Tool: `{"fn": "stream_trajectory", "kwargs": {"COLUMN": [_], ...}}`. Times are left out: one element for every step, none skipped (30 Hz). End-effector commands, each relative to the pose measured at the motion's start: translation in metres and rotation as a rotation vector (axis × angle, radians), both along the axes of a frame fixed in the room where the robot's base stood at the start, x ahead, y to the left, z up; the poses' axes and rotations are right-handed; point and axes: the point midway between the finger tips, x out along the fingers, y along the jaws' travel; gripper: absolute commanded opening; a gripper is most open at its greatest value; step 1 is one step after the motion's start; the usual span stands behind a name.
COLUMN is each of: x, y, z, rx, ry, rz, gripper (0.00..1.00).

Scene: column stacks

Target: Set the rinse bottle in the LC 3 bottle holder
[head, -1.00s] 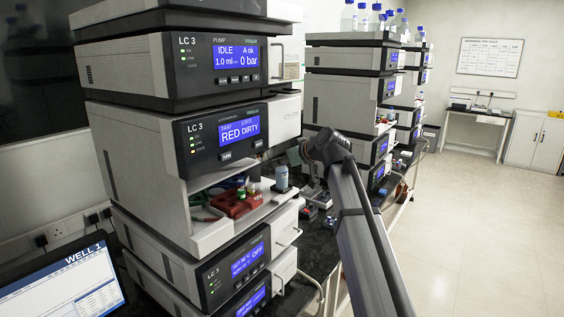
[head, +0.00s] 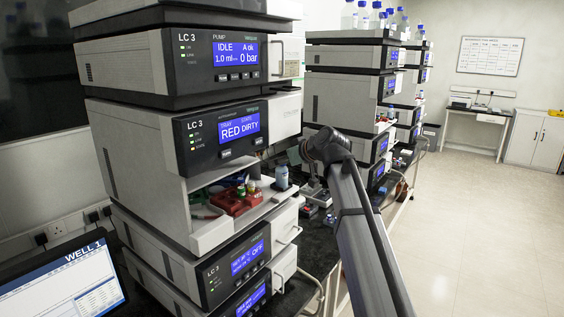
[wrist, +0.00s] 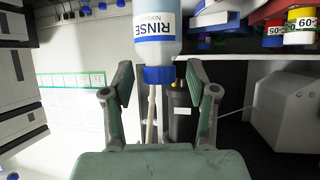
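The rinse bottle (wrist: 157,25) has a white and blue RINSE label and a blue cap (wrist: 158,74). In the wrist view its capped end lies between the two fingers of my gripper (wrist: 160,85), with a visible gap on each side, so the gripper is open. A small pale blue bottle (head: 281,174) shows in the head view at the right front of the LC 3 sampler bay (head: 215,195); I cannot tell for certain that it is the same one. The bottle holder is not clear in either view.
A red tray with vials (head: 236,201) sits in the bay; a yellow-banded vial (wrist: 300,24) shows in the wrist view. A grey housing (wrist: 285,105) and a dark container (wrist: 182,112) are close by. The LC 3 sampler panel (head: 223,135) overhangs the bay.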

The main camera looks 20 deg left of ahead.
Motion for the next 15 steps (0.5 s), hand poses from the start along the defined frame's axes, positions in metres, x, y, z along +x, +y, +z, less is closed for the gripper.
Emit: {"fn": "stream_trajectory", "kwargs": {"x": [0.0,0.0,0.0,0.0,0.0,-0.001,-0.001,-0.002,-0.003,-0.004,-0.005,-0.007,-0.009,-0.012,-0.015], "y": [0.0,0.0,0.0,0.0,0.0,-0.001,-0.002,-0.003,-0.006,-0.008,-0.011,-0.016,-0.019,-0.023,-0.029], "z": [0.0,0.0,0.0,0.0,0.0,0.0,0.001,0.002,0.003,0.005,0.006,0.008,0.01,0.012,0.016], "rx": [0.0,0.0,-0.001,-0.001,-0.001,0.0,0.0,0.0,0.0,0.0,0.0,0.0,0.0,0.0,0.0], "ry": [0.0,0.0,0.0,0.0,0.0,0.0,0.0,0.0,0.0,0.0,-0.001,-0.001,-0.002,-0.001,-0.001], "rz": [0.0,0.0,0.0,0.0,0.0,0.0,0.0,0.0,-0.001,-0.001,-0.002,-0.002,-0.003,-0.002,-0.002], "gripper": [0.58,0.58,0.58,0.58,0.58,0.58,0.58,0.58,0.58,0.58,0.58,0.58,0.58,0.58,0.58]}}
